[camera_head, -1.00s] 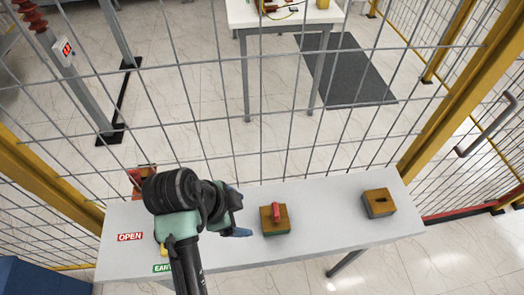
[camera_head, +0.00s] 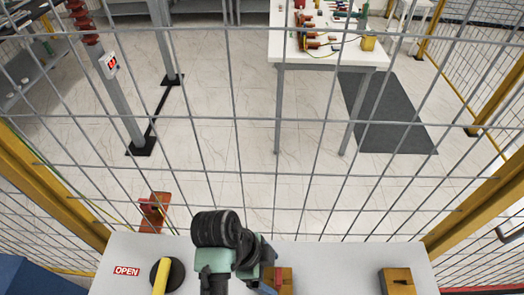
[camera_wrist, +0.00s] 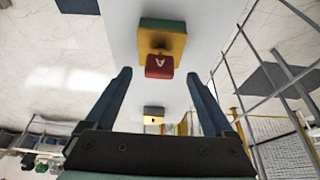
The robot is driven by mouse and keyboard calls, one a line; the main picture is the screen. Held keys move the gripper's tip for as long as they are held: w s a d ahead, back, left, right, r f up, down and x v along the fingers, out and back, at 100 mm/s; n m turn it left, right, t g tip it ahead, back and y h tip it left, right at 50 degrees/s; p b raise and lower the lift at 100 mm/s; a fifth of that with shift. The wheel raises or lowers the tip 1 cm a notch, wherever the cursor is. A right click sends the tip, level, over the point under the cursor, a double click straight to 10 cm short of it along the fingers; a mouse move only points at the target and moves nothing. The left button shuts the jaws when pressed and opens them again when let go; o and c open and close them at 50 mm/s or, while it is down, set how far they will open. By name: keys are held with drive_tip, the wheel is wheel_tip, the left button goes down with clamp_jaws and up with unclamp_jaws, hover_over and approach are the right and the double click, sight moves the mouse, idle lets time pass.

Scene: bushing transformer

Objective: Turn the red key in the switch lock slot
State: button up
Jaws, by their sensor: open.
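The red key (camera_wrist: 160,66) stands in a yellow lock block with a green base (camera_wrist: 161,26) in the wrist view. My gripper (camera_wrist: 159,78) is open, with its two blue fingers apart. The key lies ahead of and between the fingertips in that view, and I see no contact. A second block with a dark slot and no key (camera_head: 398,278) sits farther right on the table. It also shows in the wrist view (camera_wrist: 153,111).
The light grey table (camera_head: 335,262) stands before a wire mesh fence with yellow posts (camera_head: 490,205). A black round base with a yellow handle (camera_head: 160,278) and an OPEN label (camera_head: 127,271) are on the left. The tabletop between the two blocks is clear.

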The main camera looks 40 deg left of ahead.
sight(276, 277)
drive_tip(key=x, duration=0.3)
drive_tip(key=shift+d+f+p, duration=0.2)
drive_tip(key=shift+f+p, duration=0.1)
drive_tip(key=shift+f, duration=0.05)
drive_tip(key=shift+w+d+f, duration=0.2)
drive_tip(key=shift+w+f, duration=0.05)
drive_tip(key=shift+f, duration=0.4)
clamp_jaws()
drive_tip(key=shift+r+n+t+y+p, duration=0.15)
drive_tip(key=shift+n+t+y+p, duration=0.4)
drive_tip(key=shift+n+p, duration=1.15)
drive_tip(key=shift+n+t+y, duration=0.25)
drive_tip(key=shift+n, duration=1.05)
